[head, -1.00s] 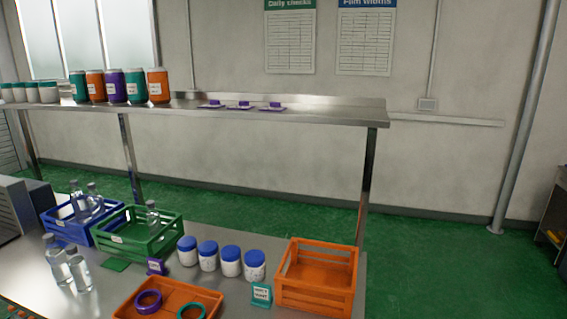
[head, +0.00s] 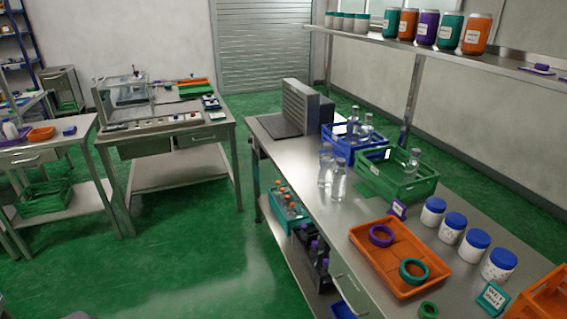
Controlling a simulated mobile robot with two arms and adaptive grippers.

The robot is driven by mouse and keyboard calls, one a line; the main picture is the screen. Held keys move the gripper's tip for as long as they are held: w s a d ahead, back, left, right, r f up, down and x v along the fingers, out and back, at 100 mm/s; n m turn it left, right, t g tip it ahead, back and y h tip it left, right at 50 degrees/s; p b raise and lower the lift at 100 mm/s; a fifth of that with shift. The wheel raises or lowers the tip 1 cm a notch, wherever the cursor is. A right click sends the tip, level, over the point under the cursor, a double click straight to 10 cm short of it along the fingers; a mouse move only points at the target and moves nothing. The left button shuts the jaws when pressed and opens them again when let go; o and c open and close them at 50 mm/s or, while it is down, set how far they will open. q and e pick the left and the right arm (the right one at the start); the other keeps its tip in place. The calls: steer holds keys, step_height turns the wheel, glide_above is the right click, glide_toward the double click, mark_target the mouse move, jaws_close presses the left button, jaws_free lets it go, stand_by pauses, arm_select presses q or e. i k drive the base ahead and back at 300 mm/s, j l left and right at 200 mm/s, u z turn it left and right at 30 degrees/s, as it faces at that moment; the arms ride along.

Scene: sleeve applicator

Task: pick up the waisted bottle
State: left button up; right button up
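Two clear bottles stand close together on the steel bench, a left one (head: 325,166) and a right one (head: 338,181). More clear bottles (head: 354,124) stand in the blue crate (head: 343,150), and one clear bottle (head: 413,163) stands in the green crate (head: 396,188). All are small and transparent here, so I cannot tell which is the waisted one. Neither of my grippers is in view.
On the bench (head: 300,155), an orange tray (head: 442,284) holds a purple and a teal ring, with several blue-lidded white jars (head: 452,228) beside it. Bins fill the lower shelf. A shelf with jars (head: 436,43) hangs above. Green floor (head: 190,260) is clear on the left.

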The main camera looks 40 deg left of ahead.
mark_target(326, 159)
steer(key=u, duration=0.85)
steer(key=i+j+z, duration=0.1)
